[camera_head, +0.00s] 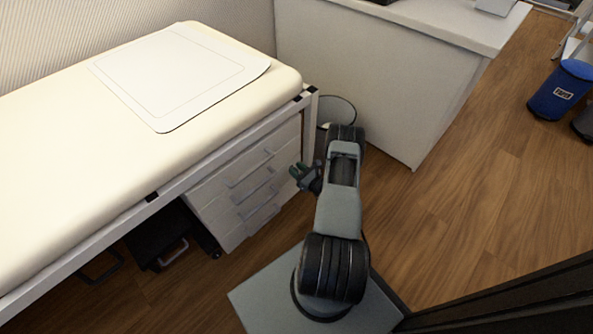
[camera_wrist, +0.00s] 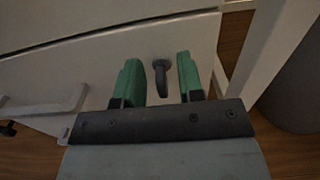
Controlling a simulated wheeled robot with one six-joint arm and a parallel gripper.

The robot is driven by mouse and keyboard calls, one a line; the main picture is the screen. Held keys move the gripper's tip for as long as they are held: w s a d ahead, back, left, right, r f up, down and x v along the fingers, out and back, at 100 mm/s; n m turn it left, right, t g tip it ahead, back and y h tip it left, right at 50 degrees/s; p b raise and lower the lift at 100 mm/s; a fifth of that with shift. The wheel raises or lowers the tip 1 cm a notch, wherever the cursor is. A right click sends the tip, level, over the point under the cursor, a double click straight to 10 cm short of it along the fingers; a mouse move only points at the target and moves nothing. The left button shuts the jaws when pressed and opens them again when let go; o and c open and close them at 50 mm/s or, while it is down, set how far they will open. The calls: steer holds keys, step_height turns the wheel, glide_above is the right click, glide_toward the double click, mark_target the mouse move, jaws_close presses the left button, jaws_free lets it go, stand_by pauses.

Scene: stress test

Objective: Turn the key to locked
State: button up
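The key (camera_wrist: 160,75) is a small dark piece on the pale drawer front in the wrist view. It shows between and beyond the two green fingers of my gripper (camera_wrist: 158,80). The fingers stand apart with a clear gap on each side of the key, and I see no contact. In the head view my gripper (camera_head: 304,177) is beside the white drawer cabinet (camera_head: 228,206), near its right end. The key is not visible there. The wrist view does not show whether the key is locked or unlocked.
A drawer handle (camera_wrist: 40,108) is left of my gripper in the wrist view. A padded bed (camera_head: 60,150) stands above the cabinet. A bin (camera_head: 336,108) stands behind my arm, near the white desk (camera_head: 390,80). Wooden floor (camera_head: 490,190) is open to the right.

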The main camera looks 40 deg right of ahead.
steer(key=shift+w, duration=0.25)
steer(key=shift+c, duration=0.3)
jaws_close()
